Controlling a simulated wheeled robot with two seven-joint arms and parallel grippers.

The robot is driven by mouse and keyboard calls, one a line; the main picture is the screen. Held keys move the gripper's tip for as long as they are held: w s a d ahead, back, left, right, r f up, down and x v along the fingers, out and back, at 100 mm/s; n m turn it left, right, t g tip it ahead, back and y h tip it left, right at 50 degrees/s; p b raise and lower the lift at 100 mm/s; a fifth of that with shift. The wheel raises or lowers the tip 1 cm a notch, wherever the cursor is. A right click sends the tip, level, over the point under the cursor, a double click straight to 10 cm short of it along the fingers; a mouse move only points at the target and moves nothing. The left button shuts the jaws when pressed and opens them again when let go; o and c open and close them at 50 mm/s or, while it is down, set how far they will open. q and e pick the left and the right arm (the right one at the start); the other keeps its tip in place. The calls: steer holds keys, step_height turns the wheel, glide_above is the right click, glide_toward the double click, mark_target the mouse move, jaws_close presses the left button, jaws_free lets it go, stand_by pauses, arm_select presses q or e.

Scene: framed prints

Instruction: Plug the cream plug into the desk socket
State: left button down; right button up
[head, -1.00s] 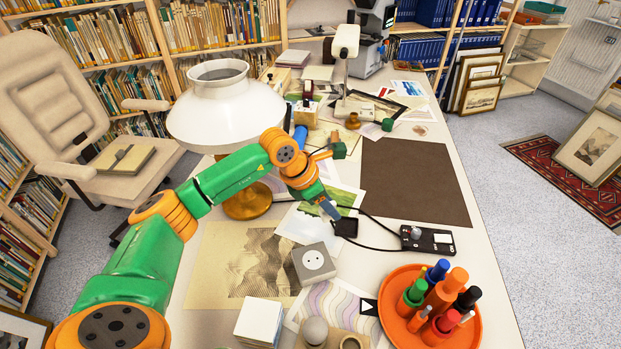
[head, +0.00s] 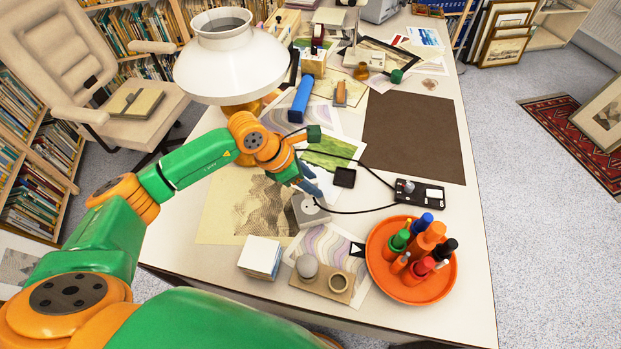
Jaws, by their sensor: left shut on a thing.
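The desk socket (head: 309,211) is a grey block with a round white face, lying on the desk in the head view. My left gripper (head: 311,188) points down at its upper edge and partly covers it. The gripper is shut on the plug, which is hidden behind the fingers. A black cable runs from beside the gripper to the black switch box (head: 418,193) at the right. I cannot tell whether the plug touches the socket. My right gripper is not in view.
An orange tray (head: 376,268) with several markers stands at the front right. A white block (head: 260,257) and a small board (head: 318,287) with a grey knob lie in front. A black square piece (head: 344,177) lies right of the gripper. A brown mat (head: 415,135) is clear.

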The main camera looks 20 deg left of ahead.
arm_select(q)
steer(key=shift+f+b, duration=1.85)
steer(key=shift+f, duration=0.8)
steer(key=shift+b, duration=0.3)
steer(key=shift+f+b, duration=0.55)
steer(key=shift+b, duration=0.05)
steer(key=shift+c, duration=1.4)
jaws_free()
steer(key=v, duration=0.7)
steer(key=shift+b, duration=0.45)
steer(key=shift+r, duration=0.15)
